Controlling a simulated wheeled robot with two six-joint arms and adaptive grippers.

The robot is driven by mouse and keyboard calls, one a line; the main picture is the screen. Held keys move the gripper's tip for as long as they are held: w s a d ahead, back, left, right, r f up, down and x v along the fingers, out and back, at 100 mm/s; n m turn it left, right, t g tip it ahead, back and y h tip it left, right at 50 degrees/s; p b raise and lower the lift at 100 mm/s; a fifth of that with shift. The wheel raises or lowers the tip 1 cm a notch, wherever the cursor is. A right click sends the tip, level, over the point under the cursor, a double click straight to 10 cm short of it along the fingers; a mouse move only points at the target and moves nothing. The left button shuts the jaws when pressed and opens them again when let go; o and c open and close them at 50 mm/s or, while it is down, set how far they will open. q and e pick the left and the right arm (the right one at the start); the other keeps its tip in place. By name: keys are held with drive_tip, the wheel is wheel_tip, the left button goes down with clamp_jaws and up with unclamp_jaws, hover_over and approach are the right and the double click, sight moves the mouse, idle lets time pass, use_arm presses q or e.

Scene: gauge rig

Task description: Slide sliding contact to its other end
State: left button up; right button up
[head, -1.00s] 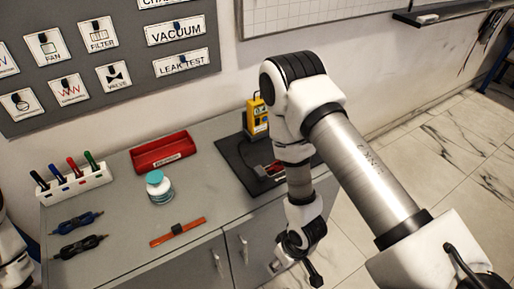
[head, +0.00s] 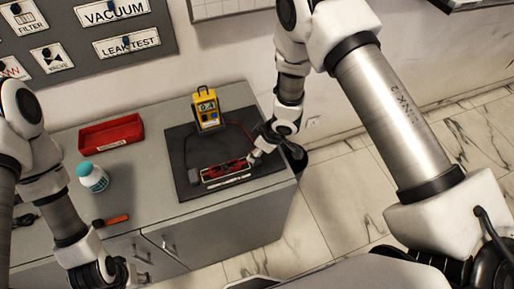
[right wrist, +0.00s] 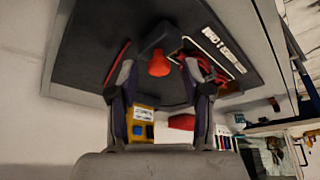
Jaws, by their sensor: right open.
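The rheostat-like rig (head: 226,174), with red parts and a pale front strip, lies on a black mat (head: 180,145). A black block (right wrist: 160,38) with a red knob (right wrist: 158,64), which looks like the sliding contact, shows in the right wrist view. The knob lies between my open right fingers (right wrist: 160,92) in that picture; I cannot tell whether they touch it. In the head view my right gripper (head: 256,154) is at the rig's right end and hides that part. My left gripper (head: 112,272) is low by the cabinet front, its jaws unclear.
A yellow meter (head: 207,108) stands at the back of the mat, with a red lead running toward the rig. A red bin (head: 111,134), a white bottle with a teal cap (head: 92,177) and an orange tool (head: 112,220) are on the grey counter to the left.

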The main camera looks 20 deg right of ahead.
sight(269, 158)
drive_tip(key=shift+d, duration=0.2)
clamp_jaws()
drive_tip(key=shift+w+d+r, duration=0.1)
drive_tip(key=shift+d, duration=1.7)
drive_tip(key=shift+a+r, duration=0.1)
drive_tip(key=shift+a, duration=0.05)
use_arm(q)
drive_tip(key=shift+s+a+r, duration=0.1)
drive_tip(key=shift+s+a, duration=0.1)
drive_tip(key=shift+a, duration=0.05)
use_arm(e)
drive_tip(key=shift+c, duration=0.5)
unclamp_jaws()
drive_tip(key=shift+o, duration=0.5)
drive_tip(key=shift+d+f, duration=0.25)
drive_tip(key=shift+d, duration=0.4)
drive_tip(key=shift+a+r, duration=0.15)
drive_tip(key=shift+a, duration=0.2)
use_arm(q)
drive_tip(key=shift+w+d+r, duration=0.1)
drive_tip(key=shift+d, duration=0.25)
use_arm(e)
drive_tip(key=v, duration=1.2)
